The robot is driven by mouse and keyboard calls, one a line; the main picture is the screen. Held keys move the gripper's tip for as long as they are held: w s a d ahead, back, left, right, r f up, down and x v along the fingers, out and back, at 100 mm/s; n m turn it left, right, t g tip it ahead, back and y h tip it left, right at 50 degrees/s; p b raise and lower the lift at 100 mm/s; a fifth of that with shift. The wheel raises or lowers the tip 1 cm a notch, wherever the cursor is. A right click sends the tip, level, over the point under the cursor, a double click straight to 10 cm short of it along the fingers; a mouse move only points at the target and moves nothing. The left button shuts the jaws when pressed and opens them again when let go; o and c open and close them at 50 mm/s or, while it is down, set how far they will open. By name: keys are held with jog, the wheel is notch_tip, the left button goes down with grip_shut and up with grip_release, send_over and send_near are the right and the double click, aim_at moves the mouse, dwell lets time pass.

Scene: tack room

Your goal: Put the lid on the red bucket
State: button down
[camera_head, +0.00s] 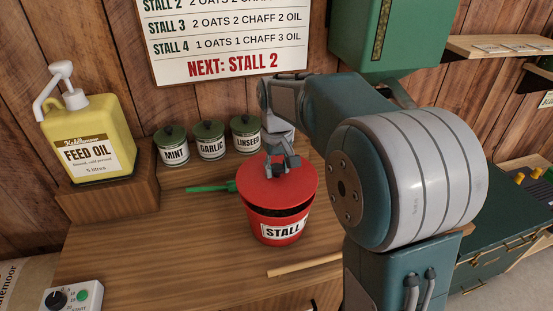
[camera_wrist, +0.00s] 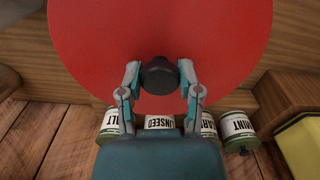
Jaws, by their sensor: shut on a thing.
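The red bucket (camera_head: 278,228) stands upright on the wooden counter, with a white "STALL" label on its front. The red lid (camera_head: 285,184) is over the bucket's mouth, and a dark gap shows between the lid and the front rim. The lid fills much of the wrist view (camera_wrist: 160,25), with a dark round knob (camera_wrist: 159,76) on it. My gripper (camera_head: 281,168) is above the lid, with its fingers shut on the knob; they also show in the wrist view (camera_wrist: 160,78). The back of the bucket's rim is hidden by the lid.
Mint (camera_head: 172,146), garlic (camera_head: 210,140) and linseed (camera_head: 246,134) tins stand behind the bucket. A yellow feed oil jug (camera_head: 88,137) sits on a wooden block at left. A green-handled tool (camera_head: 212,187) and a wooden stick (camera_head: 302,265) lie near the bucket. The counter's front left is mostly clear.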

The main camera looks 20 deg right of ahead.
aim_at(278, 176)
jog(key=shift+f, duration=1.2)
jog(key=shift+f, duration=0.55)
dwell(0.6)
jog(key=c, duration=0.6)
grip_release()
jog(key=shift+o, duration=0.2)
jog(key=shift+r, duration=5.5)
jog(key=shift+s, duration=0.1)
